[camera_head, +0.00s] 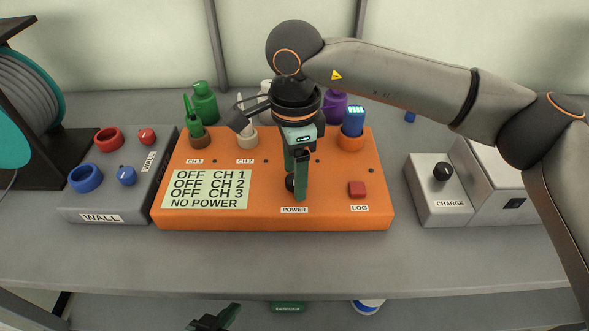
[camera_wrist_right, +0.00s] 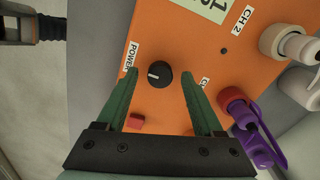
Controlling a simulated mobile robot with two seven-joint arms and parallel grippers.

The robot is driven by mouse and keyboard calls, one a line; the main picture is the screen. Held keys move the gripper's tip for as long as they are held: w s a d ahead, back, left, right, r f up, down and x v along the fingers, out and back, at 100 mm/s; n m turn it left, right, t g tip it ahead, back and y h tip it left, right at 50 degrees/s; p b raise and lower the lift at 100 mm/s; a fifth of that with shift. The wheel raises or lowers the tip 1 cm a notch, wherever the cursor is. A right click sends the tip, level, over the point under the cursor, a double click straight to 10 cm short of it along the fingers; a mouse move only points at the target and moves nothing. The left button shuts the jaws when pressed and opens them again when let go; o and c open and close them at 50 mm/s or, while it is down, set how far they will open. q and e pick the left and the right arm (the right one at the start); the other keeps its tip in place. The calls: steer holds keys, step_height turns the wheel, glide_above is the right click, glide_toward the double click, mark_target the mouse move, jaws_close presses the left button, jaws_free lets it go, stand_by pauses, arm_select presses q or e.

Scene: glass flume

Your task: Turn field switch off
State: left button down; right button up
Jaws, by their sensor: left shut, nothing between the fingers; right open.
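No label reading "field" is legible. A black knob (camera_head: 290,182) above the POWER label (camera_head: 294,210) sits on an orange box (camera_head: 240,218). My right gripper (camera_head: 299,190) points down over it and partly hides it in the head view. In the right wrist view the knob (camera_wrist_right: 159,74) lies between the open fingertips of my right gripper (camera_wrist_right: 160,76), with gaps on both sides. Its white mark points toward the POWER label (camera_wrist_right: 129,55). The box's display (camera_head: 206,189) reads OFF for CH 1, CH 2 and CH 3, and NO POWER. My left gripper (camera_head: 218,319) is shut, low at the front edge.
A red LOG button (camera_head: 357,189) is right of the knob. Plugs and bottles line the box's back, including a blue lit plug (camera_head: 353,121). A grey WALL box (camera_head: 105,205) stands left, and a grey CHARGE box (camera_head: 437,190) right. The bench front is clear.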

step_height(320, 180, up, 13)
steer(key=p, duration=0.1)
steer(key=shift+f, duration=0.2)
stand_by(0.5)
